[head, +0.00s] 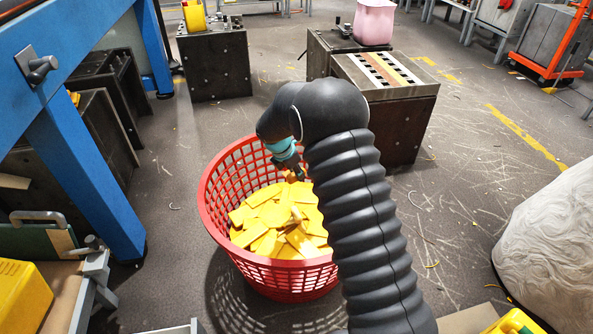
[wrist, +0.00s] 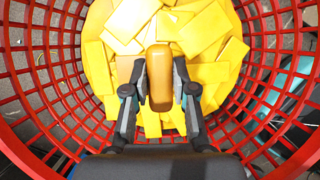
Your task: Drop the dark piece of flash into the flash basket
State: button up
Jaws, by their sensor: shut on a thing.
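The piece of flash (wrist: 160,85) is a rounded, ochre-brown block, darker than the yellow pieces around it. My gripper (wrist: 160,72) is shut on it, one finger on each side, with the piece pointing down the view. The flash basket (head: 212,178) is a round red lattice basket on the floor in the head view; its wall (wrist: 38,105) rings the wrist view. It holds a heap of bright yellow flash (head: 270,215). My gripper is over the heap, inside the basket's outline. In the head view my arm hides the basket's right side and much of the gripper.
A blue machine frame (head: 85,165) stands left of the basket. Dark metal blocks (head: 218,65) stand behind it, one with a pink jerry can (head: 374,22) on top. A pale wrapped bulk (head: 555,250) is at the right. Scuffed floor lies open between.

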jog(key=o, duration=1)
jog(key=shift+r, duration=0.15)
jog(key=v, duration=1.1)
jog(key=shift+a+r, duration=0.1)
jog(key=shift+r, duration=0.25)
